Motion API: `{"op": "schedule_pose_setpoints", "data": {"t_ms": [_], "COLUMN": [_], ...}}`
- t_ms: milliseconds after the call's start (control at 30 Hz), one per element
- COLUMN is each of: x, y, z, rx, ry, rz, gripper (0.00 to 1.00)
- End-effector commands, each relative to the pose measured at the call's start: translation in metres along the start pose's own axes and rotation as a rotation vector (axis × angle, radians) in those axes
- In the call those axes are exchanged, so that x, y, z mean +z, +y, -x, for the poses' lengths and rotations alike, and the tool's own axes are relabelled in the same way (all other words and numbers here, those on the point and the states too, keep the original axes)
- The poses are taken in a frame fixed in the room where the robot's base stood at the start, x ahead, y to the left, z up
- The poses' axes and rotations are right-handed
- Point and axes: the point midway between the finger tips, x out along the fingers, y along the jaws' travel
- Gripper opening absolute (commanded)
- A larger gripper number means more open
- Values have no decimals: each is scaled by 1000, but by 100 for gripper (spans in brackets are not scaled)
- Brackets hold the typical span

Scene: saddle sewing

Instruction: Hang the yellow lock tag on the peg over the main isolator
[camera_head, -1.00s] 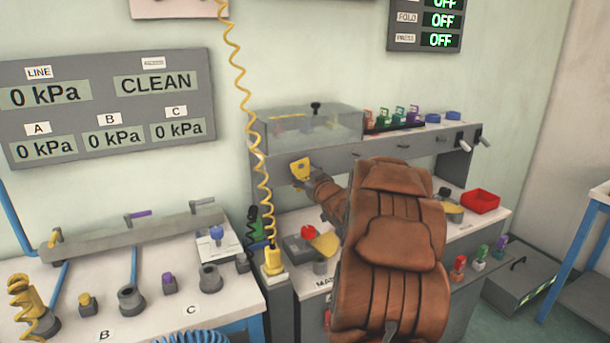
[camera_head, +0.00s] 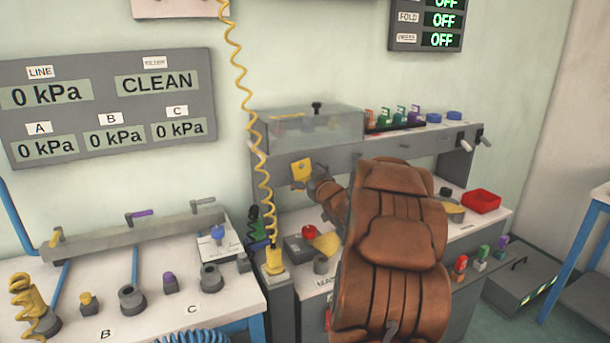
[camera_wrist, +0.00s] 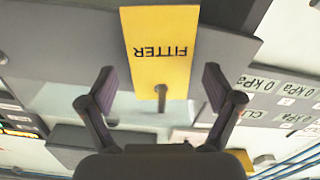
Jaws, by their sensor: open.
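The yellow lock tag (camera_head: 301,171), marked FITTER, is at the front of the grey shelf panel, left of my gripper in the head view. In the wrist view the tag (camera_wrist: 160,50) appears upside down, with a short peg (camera_wrist: 161,95) at its hole end. The tag appears to hang on this peg. My gripper (camera_wrist: 160,88) is open, its fingers apart on either side of the peg and clear of the tag. In the head view my brown arm hides much of the gripper. A grey box with a red knob (camera_head: 309,231), possibly the main isolator, is below the tag.
A clear-lidded box (camera_head: 308,127) and several coloured tags (camera_head: 395,116) stand on the shelf above. A coiled yellow hose (camera_head: 258,160) hangs just left of the panel. A red tray (camera_head: 481,201) is on the bench at right.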

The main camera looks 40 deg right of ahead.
Motion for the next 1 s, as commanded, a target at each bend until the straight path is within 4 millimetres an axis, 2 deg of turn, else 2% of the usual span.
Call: {"op": "schedule_pose_setpoints", "data": {"t_ms": [233,367,800,1000], "x": [0,0,0,0], "y": [0,2,2,1], "z": [2,12,85,110], "rx": [0,2,4,2], "ry": [0,0,-2,-1], "rz": [0,1,0,0], "gripper": [90,90,90,90]}}
